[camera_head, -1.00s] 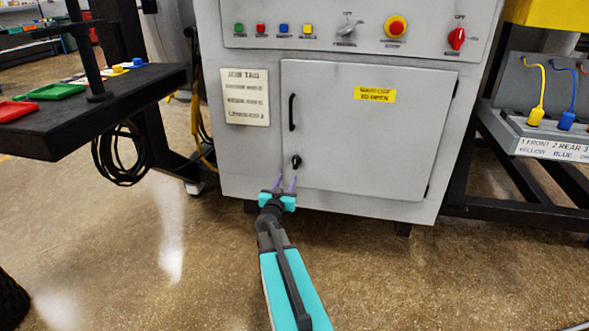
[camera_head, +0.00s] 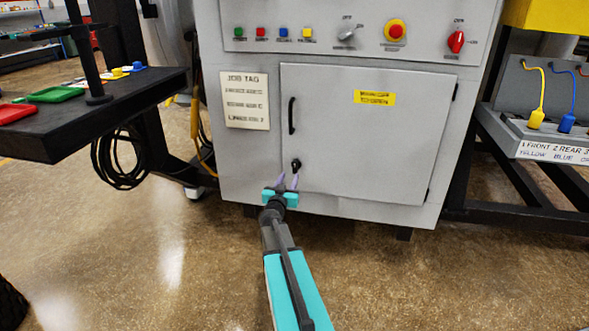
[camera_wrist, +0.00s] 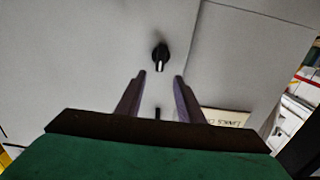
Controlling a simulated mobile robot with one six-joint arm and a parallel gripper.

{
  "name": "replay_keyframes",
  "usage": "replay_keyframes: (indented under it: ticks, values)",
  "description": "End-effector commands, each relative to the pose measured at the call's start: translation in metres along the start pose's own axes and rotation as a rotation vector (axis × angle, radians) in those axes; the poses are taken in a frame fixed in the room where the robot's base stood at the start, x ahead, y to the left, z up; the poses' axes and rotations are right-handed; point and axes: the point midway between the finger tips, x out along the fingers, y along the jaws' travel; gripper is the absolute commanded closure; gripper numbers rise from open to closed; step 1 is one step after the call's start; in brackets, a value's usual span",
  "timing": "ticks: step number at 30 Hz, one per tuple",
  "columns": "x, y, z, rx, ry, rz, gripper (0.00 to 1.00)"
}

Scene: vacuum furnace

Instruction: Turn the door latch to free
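The door latch is a small black knob (camera_head: 296,164) low on the left side of the grey cabinet door (camera_head: 370,125), below the black door handle (camera_head: 292,115). In the wrist view the latch (camera_wrist: 160,57) shows a pale mark and lies just past the fingertips, midway between their lines. My gripper (camera_head: 288,182) is just below the latch in the head view. Its two purple fingers are apart with nothing between them, and it also shows open in the wrist view (camera_wrist: 160,76). The fingers do not appear to touch the latch.
A control panel with coloured buttons, a grey selector and a red knob (camera_head: 456,41) is above the door. A job tag (camera_head: 245,100) is left of the door. A black table (camera_head: 120,97) with coloured trays stands at left. A cable rack (camera_head: 545,130) stands at right.

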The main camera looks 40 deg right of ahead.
Motion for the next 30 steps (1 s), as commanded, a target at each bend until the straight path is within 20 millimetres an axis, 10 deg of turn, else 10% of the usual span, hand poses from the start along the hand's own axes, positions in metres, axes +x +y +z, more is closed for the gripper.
replay_keyframes:
  ticks: [30]
  values:
    - [0.093,0.0,0.0,-0.001,0.001,0.001,0.66]
